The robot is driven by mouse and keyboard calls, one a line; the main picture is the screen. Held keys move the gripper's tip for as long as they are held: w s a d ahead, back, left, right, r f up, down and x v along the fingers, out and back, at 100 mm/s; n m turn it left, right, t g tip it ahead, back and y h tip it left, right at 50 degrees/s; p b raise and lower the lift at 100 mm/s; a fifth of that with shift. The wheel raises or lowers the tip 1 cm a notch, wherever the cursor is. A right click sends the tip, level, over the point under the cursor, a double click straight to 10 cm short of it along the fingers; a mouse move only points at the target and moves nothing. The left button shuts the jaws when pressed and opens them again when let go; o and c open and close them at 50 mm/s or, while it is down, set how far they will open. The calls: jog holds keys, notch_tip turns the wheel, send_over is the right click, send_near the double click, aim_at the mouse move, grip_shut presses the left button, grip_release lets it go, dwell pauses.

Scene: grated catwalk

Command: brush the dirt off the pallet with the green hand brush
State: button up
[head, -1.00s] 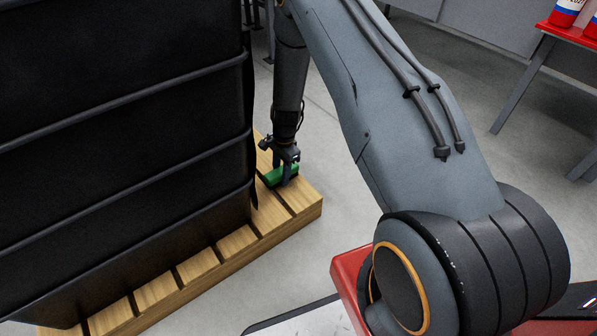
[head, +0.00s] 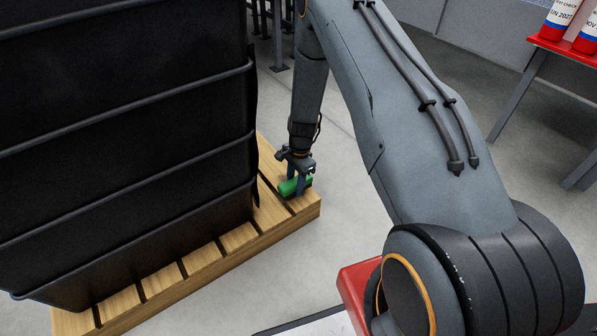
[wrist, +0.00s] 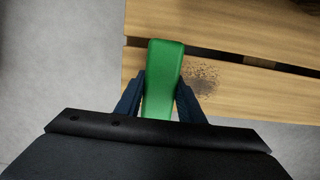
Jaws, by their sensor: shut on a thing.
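The green hand brush (head: 290,187) is held low over the near right end of the wooden pallet (head: 232,241). My gripper (head: 299,186) is shut on the brush. In the wrist view the green brush (wrist: 162,80) stands between the two blue fingers of my gripper (wrist: 161,100). Its bristles are hidden beneath it, so I cannot tell whether they touch the boards. A dark speckled patch of dirt (wrist: 204,79) lies on the pallet (wrist: 225,100) just right of the brush, beside a dark gap between boards. The head view does not show this dirt clearly.
A large black ribbed container (head: 120,130) stands on the pallet and covers most of it. Grey floor (head: 260,290) lies open around the pallet's right end. A red-topped table (head: 565,50) with red, white and blue containers (head: 560,17) stands at the upper right.

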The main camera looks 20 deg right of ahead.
jog(key=shift+a+r+p, duration=0.15)
jog(key=shift+r+p, duration=1.75)
jog(key=shift+r, duration=1.2)
